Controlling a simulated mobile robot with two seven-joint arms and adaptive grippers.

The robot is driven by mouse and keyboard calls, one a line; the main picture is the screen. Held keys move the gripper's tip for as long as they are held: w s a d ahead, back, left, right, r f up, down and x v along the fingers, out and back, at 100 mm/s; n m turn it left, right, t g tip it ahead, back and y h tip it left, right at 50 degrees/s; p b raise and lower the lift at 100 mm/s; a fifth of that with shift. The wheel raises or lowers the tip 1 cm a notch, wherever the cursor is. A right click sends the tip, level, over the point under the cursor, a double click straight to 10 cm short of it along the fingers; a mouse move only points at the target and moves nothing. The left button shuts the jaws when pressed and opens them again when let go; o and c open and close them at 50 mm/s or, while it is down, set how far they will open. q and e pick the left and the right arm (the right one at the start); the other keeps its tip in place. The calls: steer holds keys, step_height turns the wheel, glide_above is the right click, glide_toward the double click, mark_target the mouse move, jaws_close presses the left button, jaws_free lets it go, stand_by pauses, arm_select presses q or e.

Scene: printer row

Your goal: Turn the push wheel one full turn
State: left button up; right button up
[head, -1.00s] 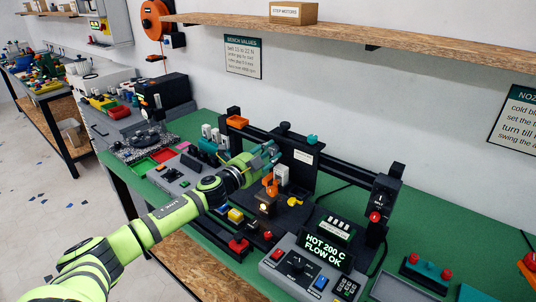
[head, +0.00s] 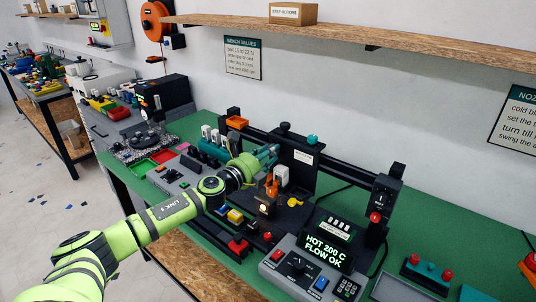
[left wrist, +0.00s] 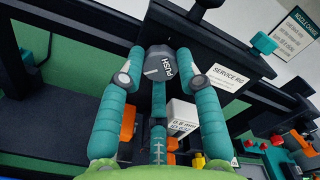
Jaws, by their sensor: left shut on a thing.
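The push wheel (left wrist: 158,64) shows in the left wrist view as a dark grey knob with the word PUSH, its lettering tilted. It sits in front of a black upright plate (left wrist: 215,50). My left gripper (left wrist: 160,70) has its teal fingers closed on either side of the wheel. In the head view my left gripper (head: 265,160) reaches the rig at the middle of the bench and hides the wheel. My right gripper is not in view.
A white block (head: 281,174) and an orange part (head: 272,186) sit close below the gripper. A display (head: 326,246) reads HOT 200 C, FLOW OK. A black rail (head: 345,167) runs behind, and a shelf (head: 400,45) overhangs the wall.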

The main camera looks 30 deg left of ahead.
arm_select(q)
steer(key=shift+m, duration=0.6)
steer(key=shift+f, duration=0.1)
steer(key=o, duration=1.1)
steer(key=shift+d, duration=0.1)
steer(key=shift+o, duration=0.2)
steer(key=shift+s, duration=0.15)
steer(key=s+a, duration=0.1)
steer(key=s, duration=1)
steer(key=shift+s, duration=0.35)
